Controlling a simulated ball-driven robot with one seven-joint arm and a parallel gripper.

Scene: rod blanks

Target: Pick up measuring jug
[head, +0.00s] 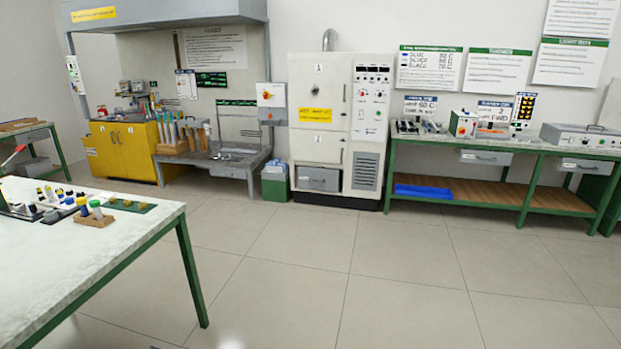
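I cannot make out a measuring jug for certain in the head view. The small items on the low grey bench (235,172) at the back left are too small to tell apart, and so are those on the yellow cabinet (125,150). My gripper is not in view.
A pale-topped table (100,250) with green legs fills the near left, with small vials and blocks on it. A tall cream cabinet (320,110) stands at the back wall. A green-framed bench (480,146) with devices stands right. The tiled floor (400,260) between is clear.

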